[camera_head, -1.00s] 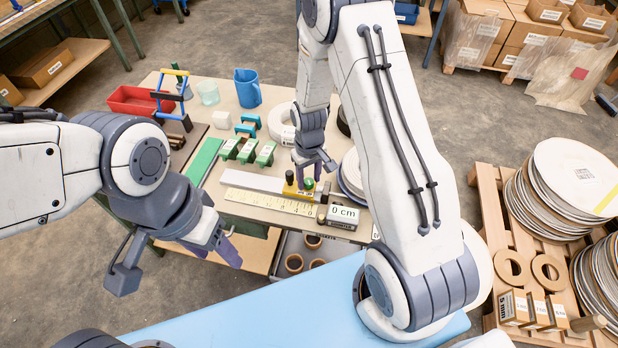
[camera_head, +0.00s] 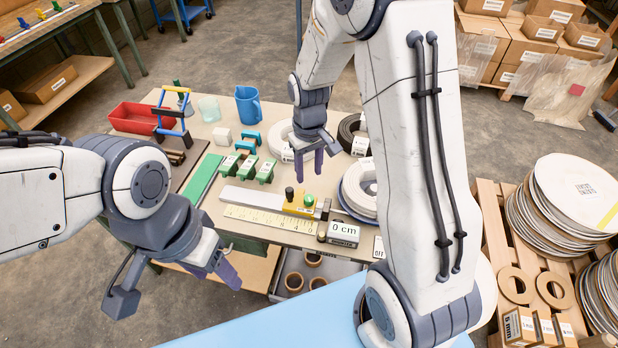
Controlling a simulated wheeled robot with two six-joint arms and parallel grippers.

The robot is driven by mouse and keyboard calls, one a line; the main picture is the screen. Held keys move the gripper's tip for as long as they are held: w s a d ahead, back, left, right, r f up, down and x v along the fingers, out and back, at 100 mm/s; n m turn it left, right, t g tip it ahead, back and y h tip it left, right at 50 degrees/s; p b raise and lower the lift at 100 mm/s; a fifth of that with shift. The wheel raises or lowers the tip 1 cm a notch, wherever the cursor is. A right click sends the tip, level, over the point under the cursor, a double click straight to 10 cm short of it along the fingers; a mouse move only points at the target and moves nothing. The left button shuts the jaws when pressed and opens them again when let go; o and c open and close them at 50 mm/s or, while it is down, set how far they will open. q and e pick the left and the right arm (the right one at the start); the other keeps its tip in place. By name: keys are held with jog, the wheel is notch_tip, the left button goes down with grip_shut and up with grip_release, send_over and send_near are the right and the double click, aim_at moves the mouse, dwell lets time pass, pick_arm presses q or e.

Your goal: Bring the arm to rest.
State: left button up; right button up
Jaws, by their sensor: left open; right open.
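My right gripper (camera_head: 309,163) is open and empty. The yellow block sits at the right end of a pale bar (camera_head: 250,198), beside a yellow ruler (camera_head: 262,218). My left gripper (camera_head: 215,272) is open and empty in front of the table's left part, low over the floor side, and holds nothing. My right arm reaches in from the right and hides part of the table's right side.
The table (camera_head: 226,136) carries a red tray (camera_head: 137,118), a blue jug (camera_head: 248,103), green-topped blocks (camera_head: 247,168), a 0 cm block (camera_head: 344,234) and coils of strip (camera_head: 352,134). A pallet (camera_head: 489,206) with stacked discs stands at the right.

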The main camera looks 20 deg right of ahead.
jog(key=shift+r, duration=0.1)
dwell(0.4)
jog(key=s+a+r+n, duration=0.2)
jog(key=s+a+r, duration=0.55)
jog(key=a, duration=0.25)
jog(key=s+a+r+n, duration=0.1)
jog(key=s+a+r, duration=0.1)
jog(key=s, duration=0.6)
jog(key=s+a+r+n+y, duration=0.1)
jog(key=s+a+r+n, duration=0.1)
jog(key=s, duration=0.5)
jog(key=shift+s, duration=0.4)
